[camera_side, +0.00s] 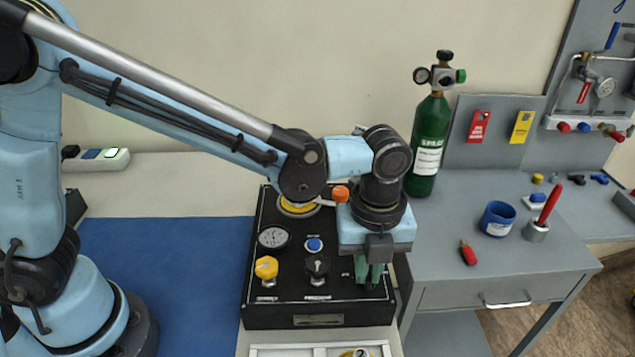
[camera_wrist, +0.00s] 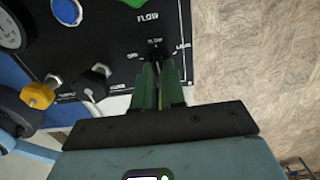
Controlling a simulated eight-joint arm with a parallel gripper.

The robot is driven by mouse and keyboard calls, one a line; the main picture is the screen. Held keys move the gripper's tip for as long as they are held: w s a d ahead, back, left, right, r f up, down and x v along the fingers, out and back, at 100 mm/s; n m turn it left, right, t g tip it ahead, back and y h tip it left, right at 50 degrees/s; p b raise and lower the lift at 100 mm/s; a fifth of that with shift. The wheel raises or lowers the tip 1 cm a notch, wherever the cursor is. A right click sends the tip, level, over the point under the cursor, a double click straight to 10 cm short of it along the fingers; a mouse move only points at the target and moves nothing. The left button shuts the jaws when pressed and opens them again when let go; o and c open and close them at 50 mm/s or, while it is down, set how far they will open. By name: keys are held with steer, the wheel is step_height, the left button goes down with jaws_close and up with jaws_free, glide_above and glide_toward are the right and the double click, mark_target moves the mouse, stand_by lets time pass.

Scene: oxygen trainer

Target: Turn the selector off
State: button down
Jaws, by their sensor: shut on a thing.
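The black oxygen trainer panel (camera_side: 320,318) sits on the bench under my wrist. My gripper (camera_side: 372,282) points down at its right front part. In the wrist view, the green fingers (camera_wrist: 158,75) are shut on the dark selector knob (camera_wrist: 156,48), which is mostly hidden between them. White lettering around the knob includes "FLOW" above and "OFF" to the left. In the side view the fingers hide this knob. The exact angle of the knob cannot be told.
Left of my gripper stand a black knob (camera_side: 317,265), a yellow knob (camera_side: 266,268), a blue button (camera_side: 314,244) and a gauge (camera_side: 273,238). A green cylinder (camera_side: 429,145) stands behind right. A blue mat (camera_side: 160,270) lies clear at left.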

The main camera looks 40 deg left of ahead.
steer(key=shift+n, duration=0.3)
steer(key=n, duration=0.5)
steer(key=shift+n, duration=0.3)
steer(key=n, duration=0.5)
steer(key=shift+n, duration=0.3)
steer(key=c, duration=1.2)
jaws_free()
steer(key=shift+r, duration=0.1)
step_height(320, 180, up, 12)
